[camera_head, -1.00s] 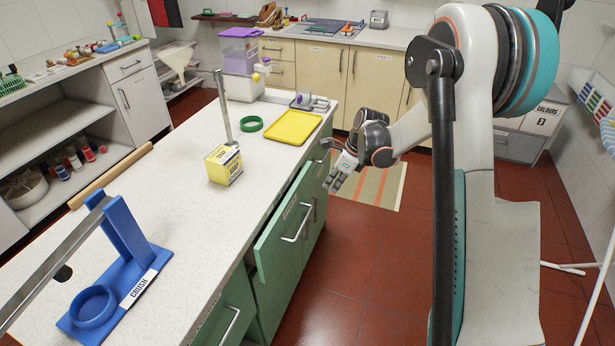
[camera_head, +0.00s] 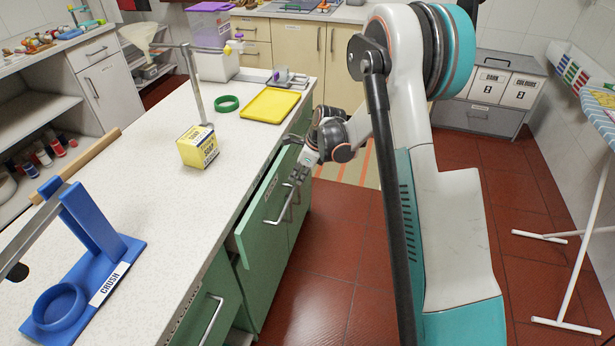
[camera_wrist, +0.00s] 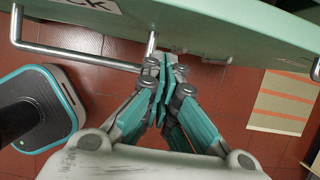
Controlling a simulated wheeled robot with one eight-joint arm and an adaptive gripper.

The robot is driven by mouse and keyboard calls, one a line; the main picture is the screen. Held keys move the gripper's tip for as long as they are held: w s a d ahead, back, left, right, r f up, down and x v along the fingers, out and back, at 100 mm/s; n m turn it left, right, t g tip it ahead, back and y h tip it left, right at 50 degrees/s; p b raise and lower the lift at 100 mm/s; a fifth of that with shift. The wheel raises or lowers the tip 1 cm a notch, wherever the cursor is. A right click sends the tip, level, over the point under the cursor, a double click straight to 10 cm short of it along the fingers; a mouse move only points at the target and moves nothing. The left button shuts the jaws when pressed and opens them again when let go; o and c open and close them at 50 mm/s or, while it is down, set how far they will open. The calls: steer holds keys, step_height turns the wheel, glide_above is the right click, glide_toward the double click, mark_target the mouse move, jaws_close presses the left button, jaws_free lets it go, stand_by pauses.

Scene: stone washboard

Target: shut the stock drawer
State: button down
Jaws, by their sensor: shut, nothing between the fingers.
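The stock drawer (camera_head: 262,212) is a green front under the white counter, standing out from the cabinet, so it is partly open. It has a silver bar handle (camera_head: 279,208). In the wrist view its green front (camera_wrist: 225,28) spans the top, with a label ending in "CK" and the handle (camera_wrist: 70,52) at the left. My gripper (camera_head: 295,178) is at the drawer's far end, in front of its face. In the wrist view my gripper (camera_wrist: 165,62) has its fingers together and empty, tips close to the front beside the handle's end. I cannot tell whether they touch it.
The counter (camera_head: 150,215) holds a yellow soap box (camera_head: 198,147), a green ring (camera_head: 227,103), a yellow tray (camera_head: 268,104) and a blue press (camera_head: 95,245). Red tiled floor (camera_head: 335,235) lies clear before the drawer. A white-legged ironing board (camera_head: 600,110) stands at the right.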

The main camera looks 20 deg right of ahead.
steer(key=shift+w+a, duration=0.5)
steer(key=shift+a, duration=0.1)
steer(key=w+a, duration=0.1)
steer(key=a, duration=0.1)
steer(key=w+a, duration=0.2)
steer(key=shift+w+a, duration=0.1)
steer(key=shift+a, duration=0.1)
steer(key=shift+d, duration=0.1)
steer(key=s+d+r+p, duration=0.3)
steer(key=d+r, duration=0.3)
steer(key=r, duration=0.3)
steer(key=shift+s+d+r, duration=0.15)
steer(key=shift+s+r, duration=0.15)
steer(key=shift+s, duration=0.6)
